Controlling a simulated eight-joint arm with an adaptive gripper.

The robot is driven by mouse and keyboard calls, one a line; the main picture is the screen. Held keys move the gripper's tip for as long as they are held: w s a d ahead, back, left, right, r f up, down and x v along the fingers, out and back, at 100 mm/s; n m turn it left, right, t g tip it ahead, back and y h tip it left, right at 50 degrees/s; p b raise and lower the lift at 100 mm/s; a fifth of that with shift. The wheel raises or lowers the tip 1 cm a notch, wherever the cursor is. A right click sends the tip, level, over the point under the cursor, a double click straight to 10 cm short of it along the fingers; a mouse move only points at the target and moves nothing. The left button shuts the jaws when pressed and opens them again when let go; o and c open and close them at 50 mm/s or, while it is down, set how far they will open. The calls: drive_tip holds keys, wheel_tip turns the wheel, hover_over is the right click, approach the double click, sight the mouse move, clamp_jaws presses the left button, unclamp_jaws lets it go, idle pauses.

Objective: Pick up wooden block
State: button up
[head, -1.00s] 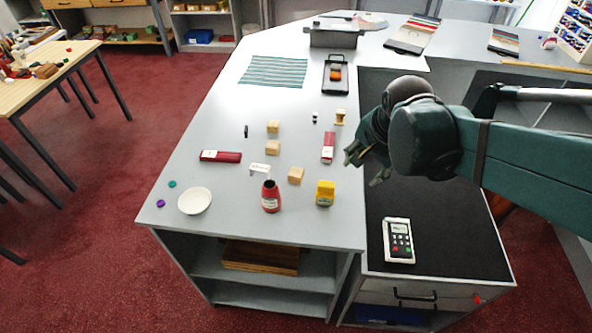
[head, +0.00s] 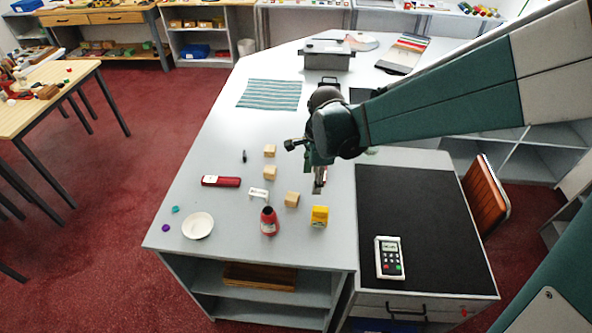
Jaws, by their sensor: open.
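Three small light-wood blocks lie on the grey counter (head: 228,146). One block (head: 269,151) is farthest back, another block (head: 269,172) is just in front of it, and a third block (head: 292,199) is nearer the front, between the red bottle and the yellow container. My gripper (head: 318,188) hangs above the counter to the right of the blocks, pointing down. It is open and holds nothing that I can see. It is apart from the blocks. My arm hides part of the counter behind it.
A red bottle (head: 269,222), a yellow container (head: 319,217) and a white bowl (head: 197,226) stand near the front edge. A dark red box (head: 221,181) and a white card (head: 259,194) lie nearby. A card reader (head: 389,257) rests on the black mat (head: 425,225).

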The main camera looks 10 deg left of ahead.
sight(290, 196)
drive_tip(key=a+f+m+p, duration=0.1)
drive_tip(key=a, duration=0.1)
drive_tip(key=w+a+f+m+g+p, duration=0.1)
drive_tip(key=a+p, duration=0.1)
drive_tip(key=a, duration=0.1)
drive_tip(key=a+f+m+p, duration=0.1)
drive_tip(key=a, duration=0.1)
drive_tip(key=shift+w+a+f+m+h+p, duration=0.15)
drive_tip(key=shift+w+f+m+h+p, duration=0.15)
drive_tip(key=shift+w+f+m, duration=0.1)
drive_tip(key=shift+a+f+m+g, duration=0.3)
drive_tip(key=shift+a+f, duration=0.2)
drive_tip(key=shift+f, duration=0.1)
drive_tip(key=shift+f+p, duration=0.35)
drive_tip(key=shift+f, duration=0.85)
drive_tip(key=shift+f, duration=0.1)
drive_tip(key=shift+f+p, duration=0.6)
drive_tip(key=shift+f, duration=1.9)
drive_tip(key=shift+c, duration=0.7)
